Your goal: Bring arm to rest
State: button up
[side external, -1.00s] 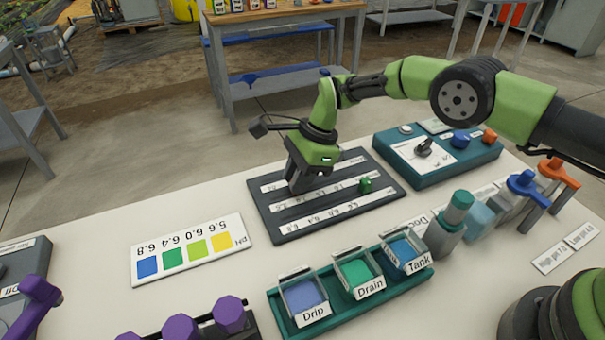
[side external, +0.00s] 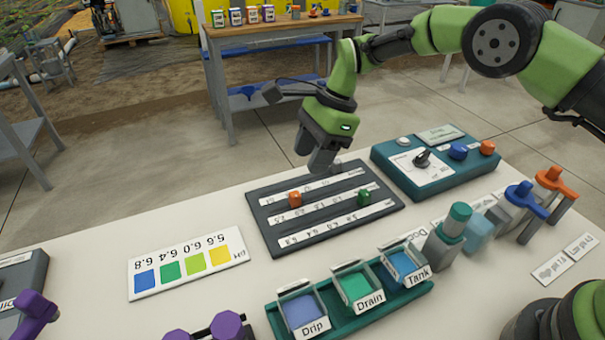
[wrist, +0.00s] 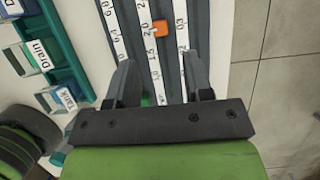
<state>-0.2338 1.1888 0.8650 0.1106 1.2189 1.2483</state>
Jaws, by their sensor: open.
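My green and dark grey gripper (side external: 322,158) is raised above the far edge of the dark slotted board (side external: 270,235) in the side external view. In the wrist view my gripper (wrist: 160,80) has its two fingers well apart with nothing held between them. An orange peg (side external: 295,199) stands on the board's middle strip; it also shows in the wrist view (wrist: 160,28), beyond the fingertips. A green peg (side external: 365,196) stands to its right on the board. In the wrist view the green peg is mostly hidden by my gripper.
A teal rack (side external: 334,318) holds the Drip, Drain and Tank bins in front. A teal control box (side external: 435,178) with knobs stands right of the board. A pH colour card (side external: 188,264) lies left. Bottles and blue and orange valve handles stand at right.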

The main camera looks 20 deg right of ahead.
jog(key=shift+v, duration=0.9)
jog(key=s+d+r+n+t, duration=0.2)
jog(key=s+d+r+n, duration=0.15)
jog(key=r, duration=0.55)
jog(key=s+d+r+n+t, duration=0.1)
jog(key=s+d+r+n, duration=0.3)
jog(key=r, duration=0.5)
jog(key=s+d+n+t+h, duration=0.1)
jog(key=s+d+n+t, duration=0.1)
jog(key=s, duration=0.8)
jog(key=s+d+r+n+t+h, duration=0.1)
jog(key=s+d+n+t, duration=0.1)
jog(key=s, duration=0.9)
jog(key=shift+d+r+n, duration=0.3)
jog(key=shift+d+n, duration=0.5)
jog(key=shift+n, duration=0.45)
